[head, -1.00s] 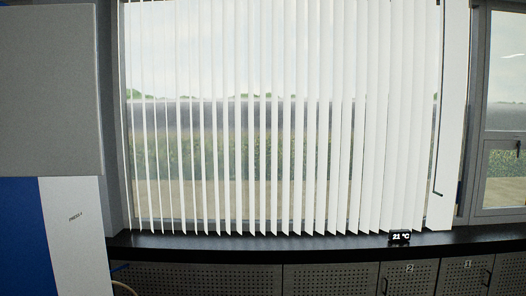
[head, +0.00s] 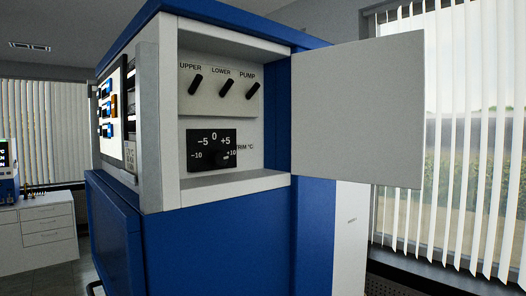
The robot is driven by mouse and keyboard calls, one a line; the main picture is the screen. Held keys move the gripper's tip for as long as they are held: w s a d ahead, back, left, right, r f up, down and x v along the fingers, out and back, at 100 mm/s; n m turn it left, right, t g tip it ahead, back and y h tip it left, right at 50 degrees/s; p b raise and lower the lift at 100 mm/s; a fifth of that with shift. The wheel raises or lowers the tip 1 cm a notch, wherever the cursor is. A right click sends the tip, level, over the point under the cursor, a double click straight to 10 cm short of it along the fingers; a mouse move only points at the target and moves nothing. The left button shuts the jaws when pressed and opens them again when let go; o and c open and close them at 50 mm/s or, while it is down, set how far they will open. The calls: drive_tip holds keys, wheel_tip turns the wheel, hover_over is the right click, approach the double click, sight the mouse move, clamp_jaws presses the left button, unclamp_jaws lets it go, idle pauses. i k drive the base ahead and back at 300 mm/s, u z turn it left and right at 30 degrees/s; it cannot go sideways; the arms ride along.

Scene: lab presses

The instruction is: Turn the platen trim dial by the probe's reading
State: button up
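The platen trim dial (head: 212,159) is a black knob on a dark panel inside the open side compartment of a blue and white press (head: 225,235). Its scale reads -10, -5, 0, +5 and +10, with "TRIM °C" at its right. A small pale mark shows at the knob's lower right, towards +10, but the exact setting is too small to tell. Three black switches (head: 226,88) labelled UPPER, LOWER and PUMP sit above the dial, all tilted. No probe or probe reading is legible now. My gripper is not in view.
The compartment's grey door (head: 358,108) stands open to the right. Blue and orange controls (head: 107,105) are on the press's left face. A white drawer cabinet (head: 47,228) with a blue device (head: 8,170) stands at far left. Window blinds (head: 455,130) are at right.

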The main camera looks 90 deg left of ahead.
sight(219, 158)
drive_tip(key=u, duration=0.15)
drive_tip(key=k, duration=0.15)
drive_tip(key=u, duration=3.2)
drive_tip(key=i, duration=0.9)
drive_tip(key=u, duration=0.2)
drive_tip(key=k, duration=0.85)
drive_tip(key=z, duration=0.2)
drive_tip(key=i, duration=0.9)
drive_tip(key=u, duration=0.1)
